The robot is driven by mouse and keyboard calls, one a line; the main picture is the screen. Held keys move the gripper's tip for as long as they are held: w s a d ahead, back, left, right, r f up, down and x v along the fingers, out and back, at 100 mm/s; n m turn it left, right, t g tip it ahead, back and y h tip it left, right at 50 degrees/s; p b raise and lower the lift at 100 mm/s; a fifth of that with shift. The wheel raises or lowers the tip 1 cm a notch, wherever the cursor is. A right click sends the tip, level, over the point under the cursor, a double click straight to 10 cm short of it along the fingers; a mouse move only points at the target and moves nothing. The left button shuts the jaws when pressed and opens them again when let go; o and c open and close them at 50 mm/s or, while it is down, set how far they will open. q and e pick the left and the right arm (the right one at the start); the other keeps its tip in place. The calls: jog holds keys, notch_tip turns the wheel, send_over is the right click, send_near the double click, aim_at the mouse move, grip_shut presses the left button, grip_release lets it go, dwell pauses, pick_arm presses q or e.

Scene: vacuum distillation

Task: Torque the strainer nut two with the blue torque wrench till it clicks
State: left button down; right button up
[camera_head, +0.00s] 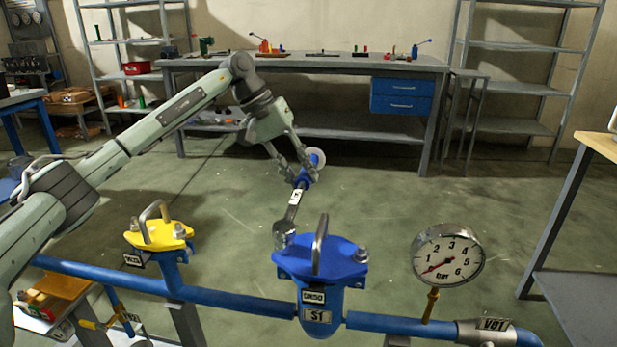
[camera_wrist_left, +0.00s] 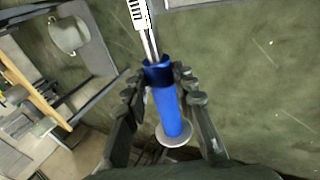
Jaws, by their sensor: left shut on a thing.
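My left gripper (camera_head: 304,172) is shut on the blue handle of the torque wrench (camera_head: 295,198). The wrench slants down from the gripper, with a white label on its shaft. Its grey head is at the left rim of the blue strainer lid (camera_head: 305,260), over where a nut may sit; contact and any nut beneath are hidden. Another nut (camera_head: 361,254) shows on the lid's right side. In the left wrist view the fingers flank the blue handle (camera_wrist_left: 167,110) of the wrench. My right gripper is not in view.
A yellow-lidded strainer (camera_head: 160,235) stands left on the same blue pipe (camera_head: 240,303). A pressure gauge (camera_head: 447,255) rises from the pipe at right. A workbench (camera_head: 310,62) with several tools stands at the back. The floor between is largely clear.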

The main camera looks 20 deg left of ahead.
pick_arm(q)
jog(key=shift+a+r, duration=0.1)
jog(key=shift+r, duration=0.05)
jog(key=s+a+n+t+y+b, duration=0.3)
jog(key=s+a+n+b, duration=0.5)
jog(key=s+a+n, duration=0.3)
jog(key=s+n+y, duration=0.1)
jog(key=s, duration=0.1)
jog(key=shift+s+a+n+y+b, duration=0.3)
jog(key=shift+a+y, duration=0.1)
dwell(0.6)
jog(key=shift+w, duration=0.1)
